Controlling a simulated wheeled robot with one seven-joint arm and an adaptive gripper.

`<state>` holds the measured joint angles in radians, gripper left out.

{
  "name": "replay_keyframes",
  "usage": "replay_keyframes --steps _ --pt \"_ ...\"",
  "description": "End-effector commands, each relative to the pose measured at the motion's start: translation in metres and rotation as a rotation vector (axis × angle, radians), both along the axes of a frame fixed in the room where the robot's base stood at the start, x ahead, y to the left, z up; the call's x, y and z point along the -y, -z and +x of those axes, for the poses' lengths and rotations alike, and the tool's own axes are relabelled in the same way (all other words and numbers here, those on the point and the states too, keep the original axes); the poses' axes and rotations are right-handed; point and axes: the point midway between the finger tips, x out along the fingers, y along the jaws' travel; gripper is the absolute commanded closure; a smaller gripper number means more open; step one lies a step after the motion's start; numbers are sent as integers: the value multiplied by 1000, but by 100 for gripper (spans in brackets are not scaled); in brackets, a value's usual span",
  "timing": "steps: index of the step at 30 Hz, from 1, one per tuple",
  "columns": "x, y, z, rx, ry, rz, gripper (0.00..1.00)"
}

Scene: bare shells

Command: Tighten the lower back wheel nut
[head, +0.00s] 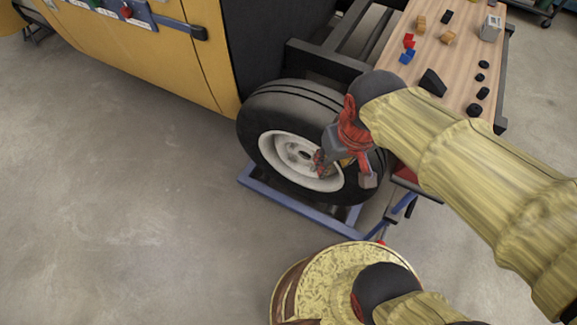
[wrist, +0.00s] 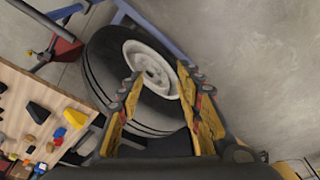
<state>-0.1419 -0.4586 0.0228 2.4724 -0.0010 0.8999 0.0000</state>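The wheel (head: 285,98) has a black tyre and a white rim (head: 272,148), and stands beside the yellow vehicle body. In the wrist view the tyre (wrist: 100,75) and white rim (wrist: 143,60) lie ahead of my fingers. The wheel nuts are too small to tell apart, so I cannot pick out the lower back one. My gripper (head: 335,163) is in front of the right part of the rim and hides some of it. In the wrist view my gripper (wrist: 160,78) has its two fingers apart, with nothing visible held between them. Whether a fingertip touches the rim is unclear.
A blue frame (head: 290,207) lies on the floor around the wheel's base. A wooden-topped table (head: 435,58) with several small coloured blocks and black pieces stands at the right, behind my arm. The yellow vehicle body (head: 150,50) is at upper left. The floor at left is clear.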

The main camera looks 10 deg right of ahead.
Motion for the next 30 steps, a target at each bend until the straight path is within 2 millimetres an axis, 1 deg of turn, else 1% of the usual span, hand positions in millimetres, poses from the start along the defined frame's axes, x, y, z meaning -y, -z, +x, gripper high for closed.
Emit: replay_keyframes --steps 1,8,12,20,26,30 --pt "-5 15 4 -48 -22 -12 65" --pt "-21 68 26 -211 -129 -93 65" --pt "-27 101 39 -304 -204 -162 65" --pt "-34 170 61 -469 -364 -313 65" --pt "-35 227 76 -586 -501 -446 65" --pt "-35 270 85 -662 -603 -547 65"
